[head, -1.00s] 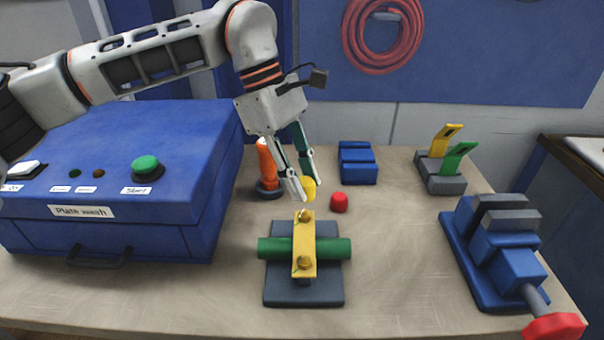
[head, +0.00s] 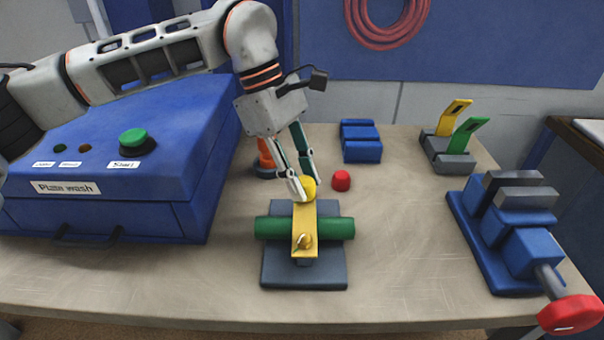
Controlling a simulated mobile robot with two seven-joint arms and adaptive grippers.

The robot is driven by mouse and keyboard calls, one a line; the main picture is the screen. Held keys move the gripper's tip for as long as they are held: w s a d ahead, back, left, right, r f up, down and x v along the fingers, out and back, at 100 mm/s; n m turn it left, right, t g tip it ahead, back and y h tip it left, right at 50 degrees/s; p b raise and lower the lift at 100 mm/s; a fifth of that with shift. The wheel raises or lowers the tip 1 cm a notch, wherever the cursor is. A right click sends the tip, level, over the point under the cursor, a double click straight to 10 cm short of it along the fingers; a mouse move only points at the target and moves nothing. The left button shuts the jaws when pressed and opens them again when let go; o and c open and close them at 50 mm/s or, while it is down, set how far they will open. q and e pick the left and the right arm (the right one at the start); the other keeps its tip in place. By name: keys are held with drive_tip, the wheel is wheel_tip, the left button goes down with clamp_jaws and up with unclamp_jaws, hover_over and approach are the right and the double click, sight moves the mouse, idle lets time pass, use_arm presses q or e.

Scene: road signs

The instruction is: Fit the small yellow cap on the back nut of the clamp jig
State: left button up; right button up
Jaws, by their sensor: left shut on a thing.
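The clamp jig's dark grey base (head: 330,272) stands on the bench, with a green bar (head: 335,229) across it and a yellow clamp strip (head: 304,222) on top. The front nut (head: 303,241) shows bare on the strip. The back nut is hidden behind the small yellow cap (head: 309,189) and the fingertips. My left gripper (head: 304,188) is shut on the cap at the back end of the strip. I cannot tell whether the cap touches the nut or hangs just above it. My right gripper is not in view.
A red cap (head: 341,181) stands close to the right of my gripper. An orange item (head: 266,158) is just behind it, on the left. A blue block (head: 361,142) stands at the back. A blue box (head: 110,215) fills the left; a vise (head: 510,235) stands right.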

use_arm(q)
drive_tip(key=shift+f, duration=0.25)
idle(0.4)
drive_tip(key=o, duration=0.8)
drive_tip(key=v, duration=1.2)
drive_tip(key=shift+f, duration=0.1)
